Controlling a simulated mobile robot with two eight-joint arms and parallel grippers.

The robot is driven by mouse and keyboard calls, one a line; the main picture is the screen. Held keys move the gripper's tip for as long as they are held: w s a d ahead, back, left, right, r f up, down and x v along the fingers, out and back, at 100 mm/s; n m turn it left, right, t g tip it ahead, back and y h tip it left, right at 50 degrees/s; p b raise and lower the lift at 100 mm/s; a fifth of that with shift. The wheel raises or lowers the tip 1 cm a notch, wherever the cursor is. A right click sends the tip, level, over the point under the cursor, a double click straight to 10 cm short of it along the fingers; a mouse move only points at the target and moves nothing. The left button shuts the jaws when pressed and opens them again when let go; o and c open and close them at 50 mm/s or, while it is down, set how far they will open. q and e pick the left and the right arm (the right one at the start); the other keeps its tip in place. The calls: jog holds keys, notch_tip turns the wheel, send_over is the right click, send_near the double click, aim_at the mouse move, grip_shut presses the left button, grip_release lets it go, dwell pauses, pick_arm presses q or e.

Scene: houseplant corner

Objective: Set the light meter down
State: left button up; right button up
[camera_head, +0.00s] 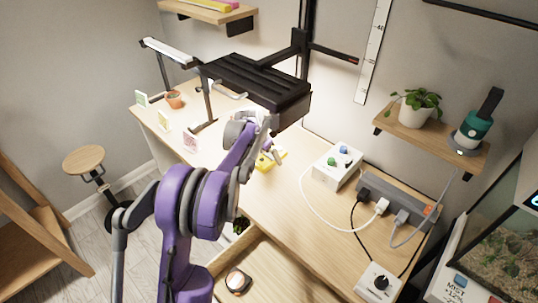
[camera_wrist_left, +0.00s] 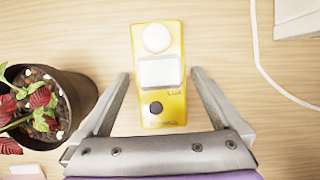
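The light meter is a yellow box with a white dome, a pale screen and a dark round button. It lies face up on the wooden bench, seen in the left wrist view (camera_wrist_left: 173,108) and partly behind my gripper in the head view (camera_head: 265,163). My left gripper (camera_wrist_left: 160,76) is open, with one finger on each side of the meter and a visible gap on both sides. In the head view my left gripper (camera_head: 269,145) is just above the meter. My right gripper is not in view.
A dark pot (camera_wrist_left: 88,90) with a red-leaved plant stands close to the left finger. A white box with knobs (camera_head: 335,170), cables and a grey power strip (camera_head: 385,203) lie to the right. A black lamp panel (camera_head: 255,82) hangs over the bench. A drawer (camera_head: 275,275) is open in front.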

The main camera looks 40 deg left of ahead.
pick_arm(q)
jog(key=shift+s+r, duration=0.15)
jog(key=shift+r, duration=0.3)
jog(key=s, duration=0.8)
jog(key=s+a, duration=0.1)
jog(key=s, duration=0.3)
jog(key=shift+s+r+b, duration=0.1)
jog(key=shift+r+b, duration=0.1)
jog(key=shift+b, duration=0.1)
jog(key=d+m, duration=0.2)
jog(key=s+d+r+m, duration=0.1)
jog(key=d+m, duration=0.1)
jog(key=d, duration=0.1)
jog(key=d+m, duration=0.2)
jog(key=d, duration=0.1)
jog(key=shift+s+d+r, duration=0.1)
jog(key=shift+s+r, duration=0.2)
jog(key=shift+r, duration=0.05)
jog(key=s+d+m, duration=0.1)
jog(key=d+m, duration=0.2)
jog(key=s+d+m, duration=0.2)
jog(key=d+m, duration=0.1)
jog(key=s+d+r+m, duration=0.1)
jog(key=d+m, duration=0.2)
jog(key=shift+s, duration=0.25)
jog(key=s+d+f+m, duration=0.3)
jog(key=s+d+m, duration=0.9)
jog(key=m, duration=0.8)
jog(key=shift+s, duration=0.5)
jog(key=shift+a, duration=0.1)
